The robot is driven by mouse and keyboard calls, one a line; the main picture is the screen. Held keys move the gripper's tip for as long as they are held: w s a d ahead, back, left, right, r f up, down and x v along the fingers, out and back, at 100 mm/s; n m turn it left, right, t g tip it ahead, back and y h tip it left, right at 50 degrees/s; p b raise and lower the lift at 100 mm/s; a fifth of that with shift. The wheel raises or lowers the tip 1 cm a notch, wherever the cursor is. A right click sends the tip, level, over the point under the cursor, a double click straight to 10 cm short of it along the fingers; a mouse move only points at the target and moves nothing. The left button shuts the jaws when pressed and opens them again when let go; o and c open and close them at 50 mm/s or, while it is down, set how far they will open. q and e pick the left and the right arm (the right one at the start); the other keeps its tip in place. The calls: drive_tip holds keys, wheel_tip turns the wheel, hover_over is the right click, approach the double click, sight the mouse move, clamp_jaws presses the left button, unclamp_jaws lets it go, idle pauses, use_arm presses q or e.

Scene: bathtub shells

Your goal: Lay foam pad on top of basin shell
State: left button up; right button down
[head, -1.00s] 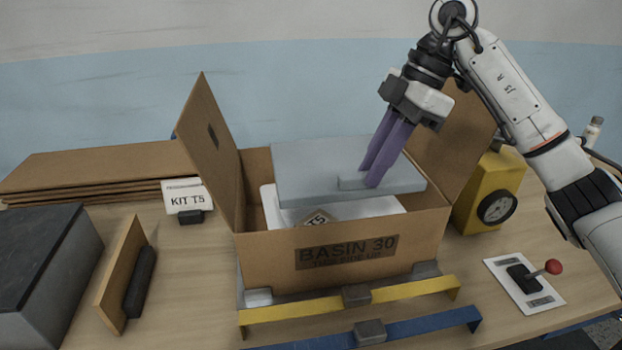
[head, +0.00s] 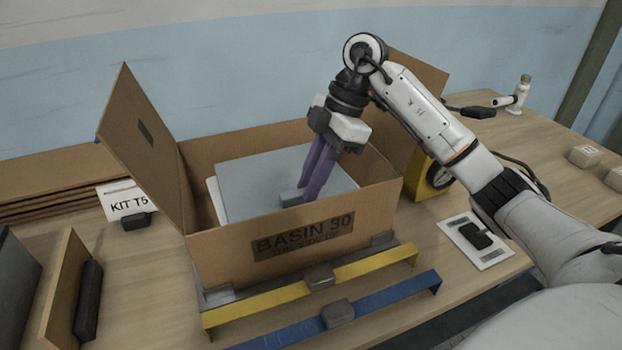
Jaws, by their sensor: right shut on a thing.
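The foam pad (head: 255,180) is a flat grey-blue slab inside the open cardboard box (head: 218,258) marked BASIN 30. It lies level, below the box rim, over the basin shell (head: 213,203). Only a thin white edge of the shell shows at the pad's left; the pad hides the rest. I cannot tell whether the pad fully rests on the shell. My right gripper (head: 302,196), with purple fingers, reaches down into the box from above. It is shut on the small raised grip block of the pad, near the front wall. My left gripper is not in view.
The box flaps stand up at left and right. A yellow strap (head: 372,267) and a blue strap (head: 385,305) lie in front. A KIT T5 card (head: 122,198) stands left. A yellow gauge (head: 428,180) and a switch plate (head: 488,247) are right. Flat cardboard (head: 50,180) lies back left.

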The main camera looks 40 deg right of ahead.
drive_tip(key=shift+f, duration=0.55)
drive_tip(key=c, duration=1.7)
unclamp_jaws()
drive_tip(key=shift+o, duration=0.2)
drive_tip(key=v, duration=1.3)
drive_tip(key=shift+a, duration=0.2)
drive_tip(key=shift+r, duration=0.1)
